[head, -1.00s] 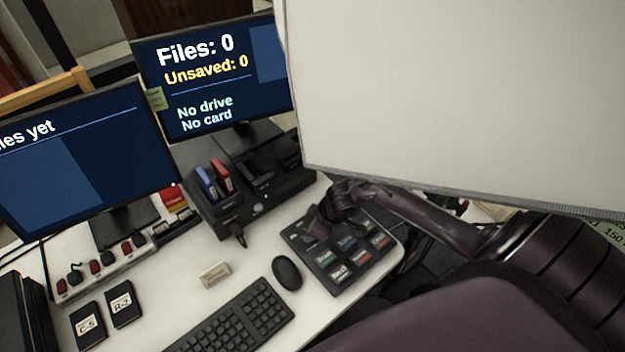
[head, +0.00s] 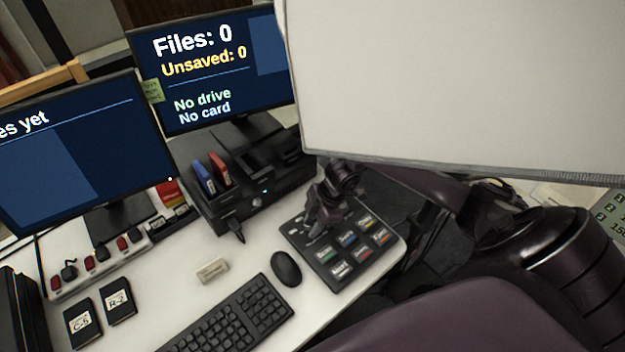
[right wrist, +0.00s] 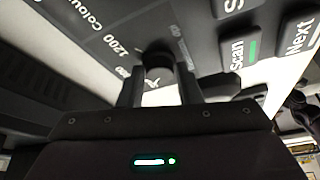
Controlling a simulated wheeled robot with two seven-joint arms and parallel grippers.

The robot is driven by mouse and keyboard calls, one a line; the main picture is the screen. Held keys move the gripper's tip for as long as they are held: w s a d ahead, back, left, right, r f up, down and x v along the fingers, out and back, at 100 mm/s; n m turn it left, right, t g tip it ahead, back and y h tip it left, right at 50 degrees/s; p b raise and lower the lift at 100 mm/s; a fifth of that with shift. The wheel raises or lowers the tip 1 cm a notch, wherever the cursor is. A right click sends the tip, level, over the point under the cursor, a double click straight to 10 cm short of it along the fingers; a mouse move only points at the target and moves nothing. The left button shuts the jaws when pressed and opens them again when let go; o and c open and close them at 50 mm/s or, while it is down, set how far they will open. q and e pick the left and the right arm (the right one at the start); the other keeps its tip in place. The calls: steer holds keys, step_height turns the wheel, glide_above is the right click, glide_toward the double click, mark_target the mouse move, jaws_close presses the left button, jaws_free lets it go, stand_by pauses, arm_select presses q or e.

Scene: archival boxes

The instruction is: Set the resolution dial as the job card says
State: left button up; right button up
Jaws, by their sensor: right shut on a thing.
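The control panel (head: 345,270) with coloured-label keys lies on the desk right of the mouse. My right gripper (head: 312,226) is over its upper left part and hides the dial in the head view. In the right wrist view the dark round dial (right wrist: 157,56) sits between the two fingers of the right gripper (right wrist: 160,78), which is shut on it. The label 1200 shows beside the dial; the other markings are partly hidden or blurred. A pale green card (head: 612,218) with numbered lines is cut off at the right edge; I cannot tell if it is the job card. My left gripper is not in view.
A large white panel (head: 460,80) fills the upper right. A black dock (head: 255,185) with blue and red cartridges stands behind the control panel. A mouse (head: 286,268) and keyboard (head: 230,318) lie to the left. One screen (head: 210,75) reads Files: 0, No drive, No card.

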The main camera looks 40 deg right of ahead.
steer(key=n+b, duration=0.1)
steer(key=n+g+b, duration=0.1)
steer(key=shift+w+d+f+n, duration=0.1)
steer(key=shift+w+n, duration=0.05)
steer(key=shift+n, duration=0.25)
steer(key=shift+n+g+b, duration=0.3)
steer(key=shift+n+b, duration=0.3)
steer(key=o, duration=1)
steer(key=p+v, duration=0.1)
steer(key=v, duration=0.7)
